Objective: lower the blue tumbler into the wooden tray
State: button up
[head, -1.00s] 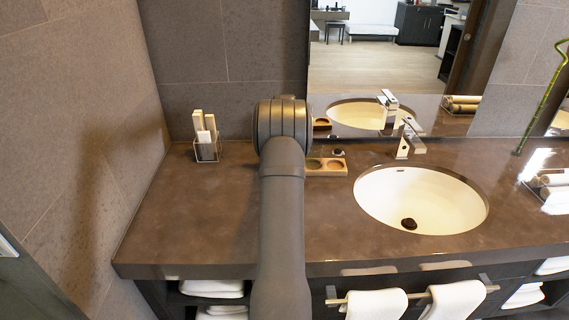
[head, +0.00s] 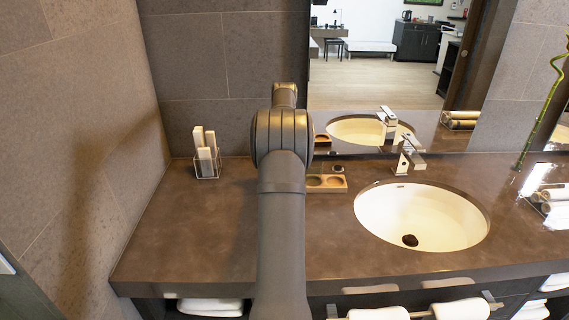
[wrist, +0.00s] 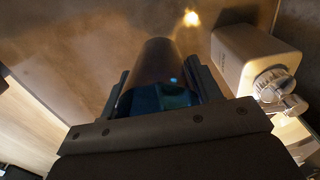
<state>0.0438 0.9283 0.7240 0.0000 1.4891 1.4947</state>
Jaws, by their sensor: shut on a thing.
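In the wrist view, my gripper (wrist: 163,88) is shut on the blue tumbler (wrist: 160,96), with one finger along each side. The tumbler looks dark toward its far end and blue close to the gripper. The wooden tray (head: 345,184) is a small block with round recesses, lying on the counter just right of my arm in the head view. Its left end is hidden by my arm. My gripper and the tumbler are hidden behind my arm in the head view. I cannot tell how high the tumbler is over the tray.
A clear holder with white items (head: 206,160) stands at the back left of the counter (head: 190,225). The basin (head: 420,215) and faucet (head: 404,155) are right of the tray. In the wrist view, a pale boxy object (wrist: 245,58) is close on the right.

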jog(key=shift+s+a+n, duration=0.1)
jog(key=shift+s+n, duration=0.3)
jog(key=s+a+f+n, duration=0.1)
jog(key=s+n, duration=0.2)
jog(key=s, duration=0.1)
jog(key=s+f+n, duration=0.2)
jog(key=s+n, duration=0.2)
jog(key=s+a+f+n, duration=0.1)
jog(key=s+f+n, duration=0.1)
jog(key=s+n, duration=0.2)
jog(key=shift+a, duration=0.3)
jog(key=shift+s+a+f+n, duration=0.1)
jog(key=shift+s+f+n, duration=0.15)
jog(key=shift+s+n, duration=0.35)
jog(key=shift+s+a+f+n, duration=0.1)
jog(key=shift+s+f+n, duration=0.1)
jog(key=shift+s+n, duration=0.4)
jog(key=w+d+r+m, duration=0.2)
jog(key=w+d+m, duration=0.25)
jog(key=d, duration=0.55)
jog(key=w+d+r+m, duration=0.3)
jog(key=w+d+m, duration=0.15)
jog(key=d, duration=0.45)
jog(key=m, duration=0.6)
send_over(335, 184)
jog(key=f, duration=0.2)
jog(key=shift+a+f, duration=0.1)
jog(key=shift+f, duration=2.45)
jog(key=o, duration=1.2)
